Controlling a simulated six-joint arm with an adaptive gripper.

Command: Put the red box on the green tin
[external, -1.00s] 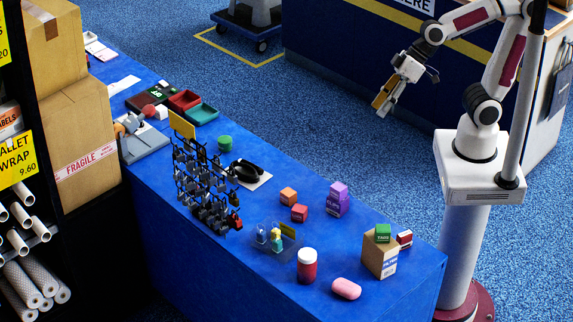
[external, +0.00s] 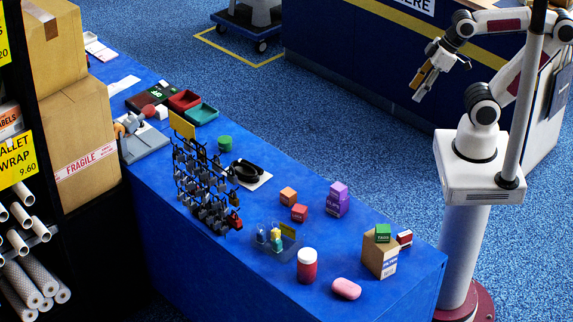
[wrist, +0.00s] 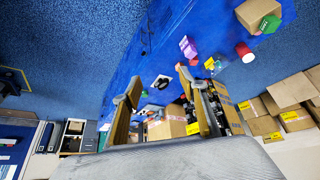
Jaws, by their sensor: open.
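The red box (external: 300,213), a small cube, sits on the blue counter just in front of an orange cube (external: 288,195). My gripper (external: 420,88) is open and empty in the air beyond the counter's right side, well away from both. In the wrist view its two fingers (wrist: 158,84) are spread, with the counter far off.
A purple box (external: 337,199), a red jar with white lid (external: 307,266), a pink soap-like block (external: 346,289) and a carton (external: 381,257) topped by a green box (external: 383,233) stand nearby. A rack of padlocks (external: 205,185) stands between the tin and the counter's front edge.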

